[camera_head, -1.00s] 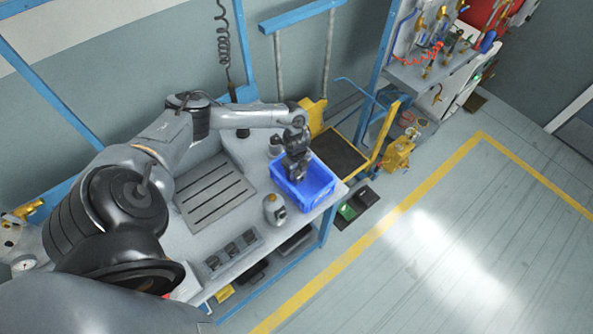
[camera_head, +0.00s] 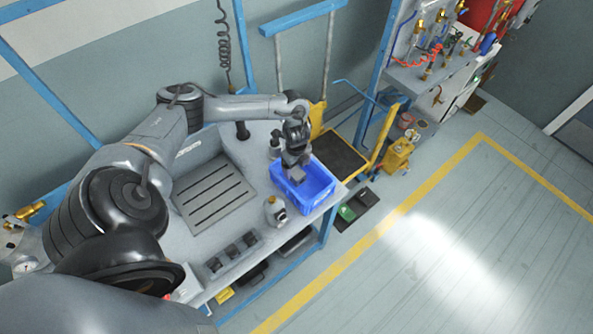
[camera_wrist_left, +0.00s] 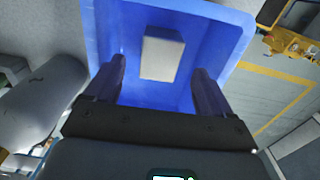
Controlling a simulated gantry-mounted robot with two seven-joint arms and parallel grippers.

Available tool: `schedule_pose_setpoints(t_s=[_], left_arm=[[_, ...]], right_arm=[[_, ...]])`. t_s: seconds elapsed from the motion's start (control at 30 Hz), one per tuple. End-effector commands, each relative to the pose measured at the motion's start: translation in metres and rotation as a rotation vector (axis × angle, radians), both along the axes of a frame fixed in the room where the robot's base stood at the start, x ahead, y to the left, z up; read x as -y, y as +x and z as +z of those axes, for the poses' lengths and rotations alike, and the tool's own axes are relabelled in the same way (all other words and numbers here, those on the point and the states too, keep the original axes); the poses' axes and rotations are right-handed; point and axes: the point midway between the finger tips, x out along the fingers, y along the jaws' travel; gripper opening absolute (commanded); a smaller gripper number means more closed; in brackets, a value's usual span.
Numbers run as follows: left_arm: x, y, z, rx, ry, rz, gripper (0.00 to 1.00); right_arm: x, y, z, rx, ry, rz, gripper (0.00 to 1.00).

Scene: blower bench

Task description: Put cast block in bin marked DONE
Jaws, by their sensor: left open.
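The blue bin (camera_head: 318,198) stands at the right end of the workbench; any marking on it is not readable. The cast block, a pale grey box shape (camera_head: 297,174), is inside the bin, and the left wrist view shows it (camera_wrist_left: 162,54) against the blue floor. My left gripper (camera_head: 293,161) is over the bin and points down into it. In the left wrist view my left gripper (camera_wrist_left: 160,84) is open, its two dark fingers apart with a gap on both sides of the block. My right gripper is not in view.
A small grey-and-brass part (camera_head: 275,211) stands on the bench (camera_head: 235,222) left of the bin. A slotted plate (camera_head: 213,194) lies behind it, and a row of dark small holders (camera_head: 232,254) is at the front. A yellow cart (camera_head: 338,157) stands behind the bin.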

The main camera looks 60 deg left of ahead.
Motion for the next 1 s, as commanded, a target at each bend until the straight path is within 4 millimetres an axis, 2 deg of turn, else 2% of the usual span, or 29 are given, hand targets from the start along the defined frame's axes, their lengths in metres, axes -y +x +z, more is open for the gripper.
schedule_pose_setpoints(t_s=[0.03, 0.2, 0.4, 0.6, 1.0], left_arm=[[-0.001, 0.0, 0.012, 0.002, 0.001, -0.003, 0.83], [-0.001, 0.001, 0.042, 0.003, 0.002, -0.001, 0.83], [0.0, 0.0, 0.065, 0.001, 0.0, -0.001, 0.83], [0.0, 0.0, 0.073, 0.0, 0.0, 0.0, 0.83], [0.0, 0.0, 0.073, 0.0, 0.0, 0.0, 0.83]], right_arm=[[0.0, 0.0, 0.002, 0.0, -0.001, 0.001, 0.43], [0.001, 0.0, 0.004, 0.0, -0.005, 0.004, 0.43], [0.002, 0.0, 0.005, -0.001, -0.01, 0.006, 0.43], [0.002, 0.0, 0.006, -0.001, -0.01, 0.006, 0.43], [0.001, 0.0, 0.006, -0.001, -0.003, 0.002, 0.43]])
